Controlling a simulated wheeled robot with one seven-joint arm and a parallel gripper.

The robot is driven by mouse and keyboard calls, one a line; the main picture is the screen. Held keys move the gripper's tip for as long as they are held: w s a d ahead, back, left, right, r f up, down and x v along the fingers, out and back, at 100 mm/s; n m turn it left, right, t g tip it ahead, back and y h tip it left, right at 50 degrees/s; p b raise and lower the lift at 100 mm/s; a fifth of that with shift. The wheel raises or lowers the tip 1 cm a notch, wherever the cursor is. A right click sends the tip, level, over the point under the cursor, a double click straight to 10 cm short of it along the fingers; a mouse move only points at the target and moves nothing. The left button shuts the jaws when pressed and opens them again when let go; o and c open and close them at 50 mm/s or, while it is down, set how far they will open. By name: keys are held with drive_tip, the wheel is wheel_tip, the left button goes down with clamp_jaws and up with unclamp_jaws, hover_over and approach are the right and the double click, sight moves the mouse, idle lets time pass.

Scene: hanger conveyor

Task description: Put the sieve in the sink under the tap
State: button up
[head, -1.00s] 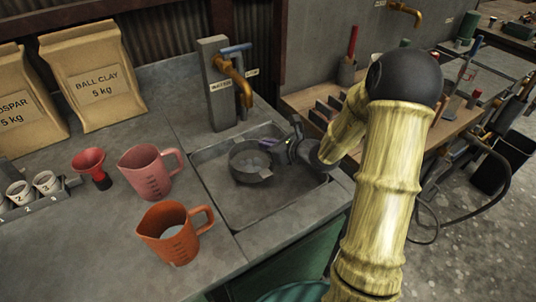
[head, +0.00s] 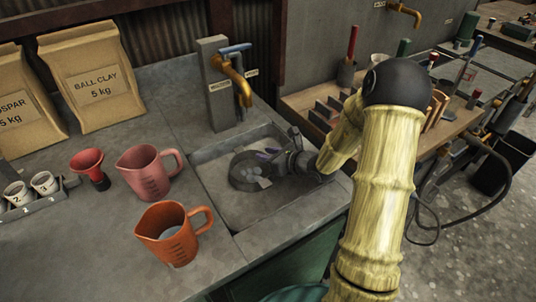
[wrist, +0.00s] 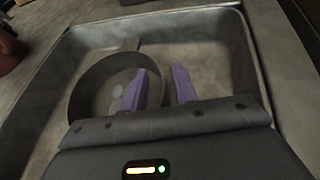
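The sieve (head: 240,182), a round grey pan with pale spots inside, sits in the sink (head: 283,199), in front of and below the spout of the brass tap (head: 236,76). In the wrist view the sieve (wrist: 83,97) appears at the left of the basin, with a small tab at its far rim. My gripper (head: 269,155) is low in the sink at the sieve's right side. Its purple fingers (wrist: 161,87) are apart, the left one over the sieve's inside and the right one outside its rim. Whether either finger touches the rim cannot be told.
A pink jug (head: 148,174) and an orange jug (head: 170,238) stand on the counter left of the sink. A red funnel (head: 88,166), numbered cups and clay bags (head: 92,78) are further left. A wooden tool bench stands at the right.

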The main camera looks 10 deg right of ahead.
drive_tip(key=shift+r, duration=0.15)
drive_tip(key=v, duration=1.2)
drive_tip(key=shift+p, duration=0.4)
